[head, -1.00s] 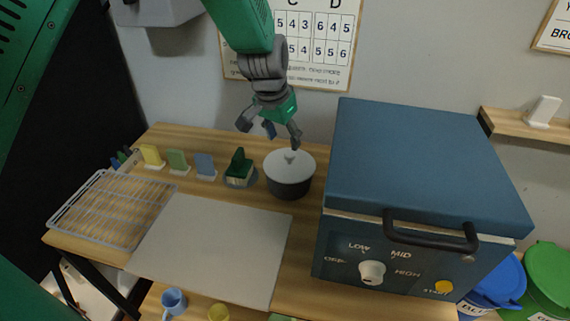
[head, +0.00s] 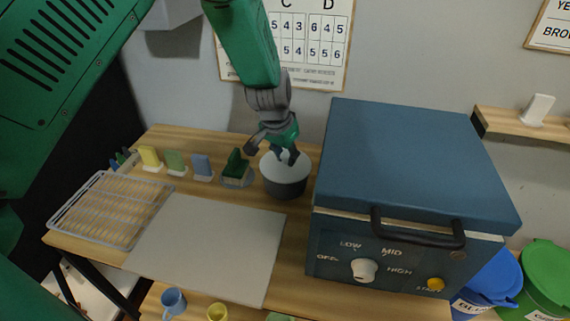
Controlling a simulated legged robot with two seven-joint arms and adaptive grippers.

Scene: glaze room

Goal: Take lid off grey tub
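The grey tub (head: 285,188) stands on the wooden table, left of the blue kiln-like box. Its pale lid (head: 271,168) sits on top of it. The lid's knob, which showed a second ago, is now hidden behind my fingers. My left gripper (head: 274,154) comes down from above, right over the lid. Its fingers are spread apart, one out to the left and two close over the middle of the lid. I cannot tell whether they touch the knob. My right gripper is not in view.
The big blue box (head: 410,160) with a front handle stands close to the right. A dark green sponge-like block (head: 236,168) is just left of the tub. A pale board (head: 205,245) lies in front, a wire rack (head: 110,208) at left. Coloured tiles stand behind.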

